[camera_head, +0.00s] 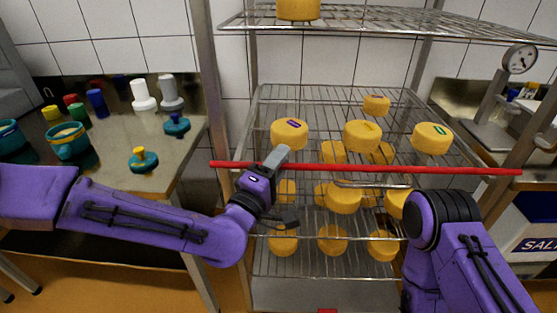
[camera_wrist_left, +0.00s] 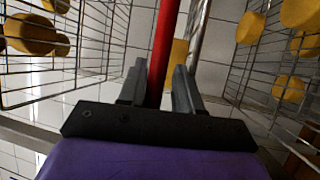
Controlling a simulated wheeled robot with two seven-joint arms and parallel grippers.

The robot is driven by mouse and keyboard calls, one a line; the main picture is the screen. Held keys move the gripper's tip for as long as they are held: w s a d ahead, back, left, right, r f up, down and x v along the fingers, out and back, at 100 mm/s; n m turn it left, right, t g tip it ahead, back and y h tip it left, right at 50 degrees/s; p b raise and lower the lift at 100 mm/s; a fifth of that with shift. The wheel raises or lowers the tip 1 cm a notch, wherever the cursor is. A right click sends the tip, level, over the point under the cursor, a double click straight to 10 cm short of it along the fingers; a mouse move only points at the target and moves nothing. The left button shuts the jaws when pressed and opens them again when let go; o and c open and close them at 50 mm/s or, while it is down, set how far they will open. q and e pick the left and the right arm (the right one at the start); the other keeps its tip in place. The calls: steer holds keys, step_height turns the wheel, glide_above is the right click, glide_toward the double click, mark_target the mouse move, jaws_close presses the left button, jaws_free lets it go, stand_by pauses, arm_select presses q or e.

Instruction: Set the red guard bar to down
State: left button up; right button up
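The red guard bar (camera_head: 420,169) runs almost level across the front of the wire rack, at about the height of the shelf with the cheeses. My left gripper (camera_head: 273,160) is at the bar, left of its middle, and covers a short piece of it. In the left wrist view the bar (camera_wrist_left: 164,45) passes between the two fingers of my left gripper (camera_wrist_left: 161,82). The fingers stand apart with narrow gaps beside the bar, so the grip looks open around it. My right arm rises at the lower right; its gripper cannot be made out.
The wire rack (camera_head: 300,95) holds several yellow cheeses (camera_head: 362,135) behind the bar. A counter (camera_head: 115,180) with coloured moulds stands at left. A press with a round gauge (camera_head: 520,59) stands at right. A small red object (camera_head: 327,311) shows at the bottom edge.

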arm_select(q)
steer(key=shift+o, duration=0.6)
steer(key=shift+f, duration=0.4)
steer(key=shift+r, duration=0.15)
